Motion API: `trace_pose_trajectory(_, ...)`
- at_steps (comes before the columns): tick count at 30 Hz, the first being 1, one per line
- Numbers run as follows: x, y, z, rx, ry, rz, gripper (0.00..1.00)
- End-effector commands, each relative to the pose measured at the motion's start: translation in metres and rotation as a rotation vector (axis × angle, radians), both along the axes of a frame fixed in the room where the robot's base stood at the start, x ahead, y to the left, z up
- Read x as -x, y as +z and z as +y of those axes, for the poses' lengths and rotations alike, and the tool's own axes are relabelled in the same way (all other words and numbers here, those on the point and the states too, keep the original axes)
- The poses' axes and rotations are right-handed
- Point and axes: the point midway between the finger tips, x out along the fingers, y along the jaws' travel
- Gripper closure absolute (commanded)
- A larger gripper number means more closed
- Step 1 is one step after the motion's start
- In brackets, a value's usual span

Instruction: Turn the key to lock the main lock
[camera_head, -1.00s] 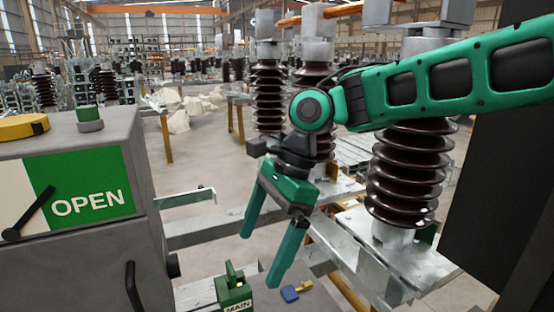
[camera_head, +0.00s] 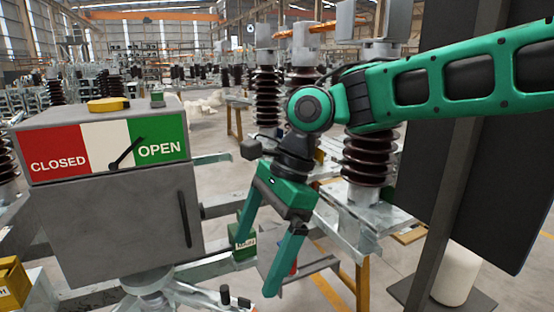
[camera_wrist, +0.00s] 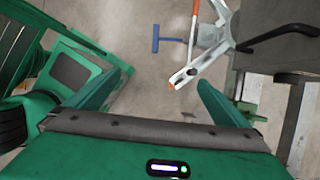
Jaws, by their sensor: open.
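The main lock (camera_head: 244,246) is a small green box with a pale label, low beside the grey cabinet in the head view. I cannot make out a key in the head view now; the area behind the fingers is partly hidden. In the wrist view my gripper (camera_wrist: 150,100) shows spread fingers with only distant floor and frame parts between them.
The grey cabinet (camera_head: 110,225) has a CLOSED/OPEN panel (camera_head: 105,150) with its black pointer near OPEN. A yellow box (camera_head: 12,283) is at the lower left. A dark upright panel (camera_head: 490,170) stands right. A red object (camera_head: 294,268) shows behind my gripper. A blue T-shaped item (camera_wrist: 170,39) is below.

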Motion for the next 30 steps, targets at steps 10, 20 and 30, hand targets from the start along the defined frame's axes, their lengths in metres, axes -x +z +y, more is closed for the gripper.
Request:
trace_pose_trajectory(10,-0.026,-0.010,-0.062,0.010,0.035,-0.095,0.00)
trace_pose_trajectory(20,-0.041,-0.027,-0.161,0.061,0.108,-0.217,0.00)
trace_pose_trajectory(30,-0.002,-0.061,-0.314,0.190,0.275,-0.314,0.00)
